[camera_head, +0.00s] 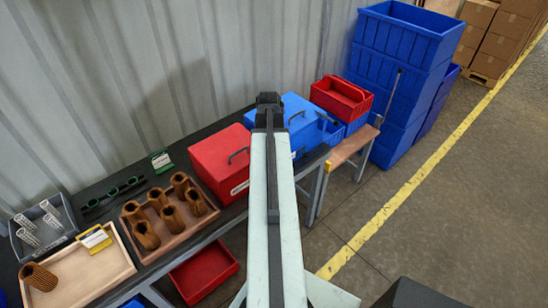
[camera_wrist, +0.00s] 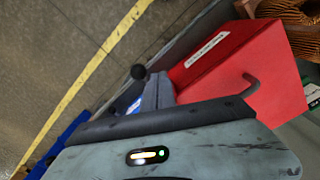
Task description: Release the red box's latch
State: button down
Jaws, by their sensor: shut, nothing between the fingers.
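The red box (camera_head: 218,158) stands on the dark bench with its lid down. A dark curved handle (camera_head: 238,155) is on its lid, and a white label is on its front. The wrist view shows the red box (camera_wrist: 250,62) at right, with the handle (camera_wrist: 250,84) and the label (camera_wrist: 207,50). I cannot make out the latch clearly. My gripper (camera_head: 268,99) is at the far end of my raised arm, shut and empty. In the head view it appears right of the red box and overlaps the blue box; its fingertips are hard to see.
A blue box (camera_head: 302,112) stands right of the red box, partly behind my arm. An open red bin (camera_head: 342,98) and blue crates (camera_head: 405,55) are farther right. Brown cartridges in a wooden tray (camera_head: 154,251) are at left. Another red bin (camera_head: 204,272) sits low in front.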

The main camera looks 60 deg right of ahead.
jog(key=shift+f+b, duration=1.3)
jog(key=shift+f, duration=0.1)
jog(key=shift+r, duration=0.2)
jog(key=shift+s+d, duration=0.4)
jog(key=shift+d, duration=0.25)
jog(key=shift+s+d, duration=0.25)
jog(key=shift+d, duration=0.35)
